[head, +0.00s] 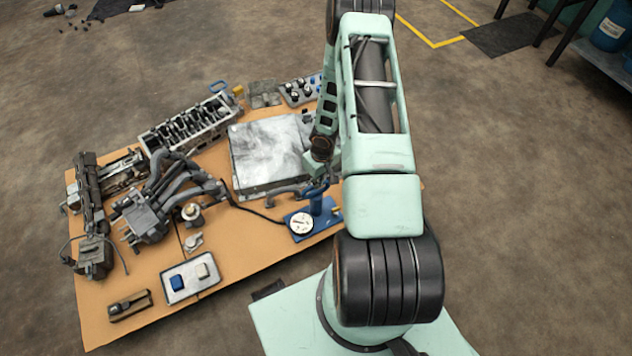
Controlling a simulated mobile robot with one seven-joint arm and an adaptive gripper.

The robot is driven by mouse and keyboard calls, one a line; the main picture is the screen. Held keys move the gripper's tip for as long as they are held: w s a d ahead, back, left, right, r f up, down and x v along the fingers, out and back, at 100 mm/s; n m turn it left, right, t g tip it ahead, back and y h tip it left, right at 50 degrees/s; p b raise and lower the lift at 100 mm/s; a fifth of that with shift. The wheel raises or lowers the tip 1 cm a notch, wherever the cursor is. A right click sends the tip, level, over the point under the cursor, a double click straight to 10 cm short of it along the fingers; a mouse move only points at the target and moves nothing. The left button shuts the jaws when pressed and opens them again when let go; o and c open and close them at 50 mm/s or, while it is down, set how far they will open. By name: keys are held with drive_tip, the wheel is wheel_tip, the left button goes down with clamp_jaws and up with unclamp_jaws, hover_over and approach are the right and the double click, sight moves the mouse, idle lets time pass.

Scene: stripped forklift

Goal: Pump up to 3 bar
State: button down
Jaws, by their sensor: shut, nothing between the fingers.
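A small blue pump (315,206) stands on a blue base plate near the right front edge of the brown board. Its round white gauge (301,224) faces up; the needle is too small to read. A blue handle tops the pump's cylinder. A dark hose (257,213) runs from the pump to the left, toward the grey pipework. My gripper (318,177) is small and dark, shut and empty, close above the pump's handle. My arm partly hides it, and I cannot tell whether it touches the handle.
The brown board (235,258) carries a grey engine block (190,125), a metal sheet (265,155), dark pipework (170,190), a tray with a blue and a pale block (190,284), and a knob panel (300,88).

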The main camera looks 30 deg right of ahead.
drive_tip(key=s, duration=0.1)
drive_tip(key=s+b, duration=0.1)
drive_tip(key=s+r, duration=0.1)
drive_tip(key=shift+d+r+b, duration=0.1)
drive_tip(key=shift+d+b, duration=0.25)
drive_tip(key=shift+r, duration=0.1)
wheel_tip(320, 180, up, 12)
drive_tip(key=s, duration=0.1)
drive_tip(key=shift+d, duration=0.15)
idle(0.3)
